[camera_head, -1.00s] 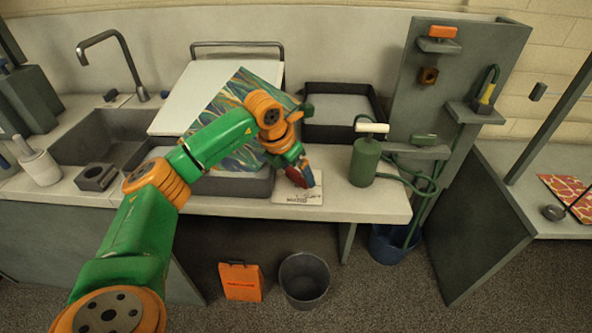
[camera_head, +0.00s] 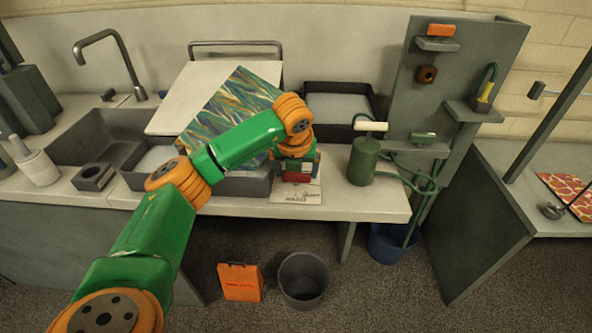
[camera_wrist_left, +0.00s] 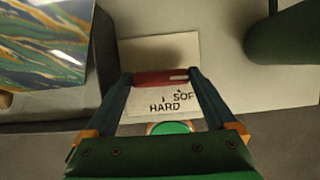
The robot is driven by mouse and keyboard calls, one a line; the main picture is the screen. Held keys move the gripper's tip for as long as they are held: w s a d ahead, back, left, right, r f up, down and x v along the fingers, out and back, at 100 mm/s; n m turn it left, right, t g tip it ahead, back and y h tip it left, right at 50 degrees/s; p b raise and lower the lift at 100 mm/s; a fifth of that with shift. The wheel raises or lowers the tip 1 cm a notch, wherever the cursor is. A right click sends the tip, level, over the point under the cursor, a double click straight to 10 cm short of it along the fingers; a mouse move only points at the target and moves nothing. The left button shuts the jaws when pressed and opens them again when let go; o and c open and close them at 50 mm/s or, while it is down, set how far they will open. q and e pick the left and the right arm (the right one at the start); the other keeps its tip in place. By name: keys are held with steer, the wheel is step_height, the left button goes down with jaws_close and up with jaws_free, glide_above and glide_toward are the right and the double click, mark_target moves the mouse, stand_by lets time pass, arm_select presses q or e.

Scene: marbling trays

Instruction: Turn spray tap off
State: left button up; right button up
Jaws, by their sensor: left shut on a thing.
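My left gripper (camera_wrist_left: 160,80) is shut on a short red bar (camera_wrist_left: 150,77) with a pale end, which spans its two dark fingers. It hangs over a white card (camera_wrist_left: 185,50) with dark lettering that includes HARD. In the head view the card (camera_head: 305,195) lies at the front edge of the counter, and the red bar (camera_head: 296,177) shows below my wrist. A green round part (camera_wrist_left: 172,127) shows between the fingers, partly hidden by the gripper body. I cannot tell whether the red bar is the spray tap's handle. My right gripper is not in view.
A green pump sprayer (camera_head: 363,160) with a white handle and hose stands just right of the card. A patterned sheet (camera_head: 225,110) on a board lies left, behind my arm. A dark tray (camera_head: 340,88) sits behind. A bucket (camera_head: 303,280) stands on the floor.

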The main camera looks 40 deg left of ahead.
arm_select(q)
steer(key=shift+r+n, duration=0.1)
steer(key=shift+n, duration=0.2)
steer(key=o, duration=1.1)
steer(key=shift+c, duration=0.2)
steer(key=b+v, duration=0.1)
steer(key=v, duration=0.6)
